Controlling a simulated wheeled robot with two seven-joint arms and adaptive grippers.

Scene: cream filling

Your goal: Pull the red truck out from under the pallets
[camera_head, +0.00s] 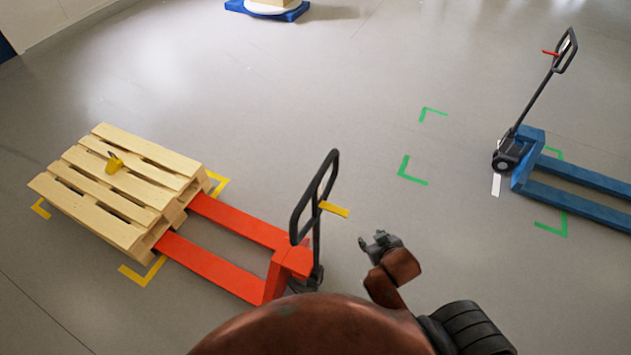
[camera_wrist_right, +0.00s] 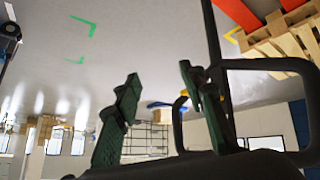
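The red truck (camera_head: 232,222) has its forks partly under a stack of wooden pallets (camera_head: 118,190) at the left in the head view. Its black loop handle (camera_head: 296,217) stands up at the right end, with a yellow lever (camera_head: 333,209). My right gripper (camera_head: 372,241) is just right of the handle and appears apart from it. In the right wrist view, the gripper's two fingers (camera_wrist_right: 160,92) are spread with nothing between them, and the handle (camera_wrist_right: 262,64) is close beside the right finger. My left gripper is not seen.
A blue pallet truck (camera_head: 528,160) stands at the right, by green floor corner marks (camera_head: 407,172). Yellow marks (camera_head: 140,274) lie around the pallets. A small yellow object (camera_head: 114,163) is on the top pallet. A blue base (camera_head: 268,10) is at the back. The middle floor is clear.

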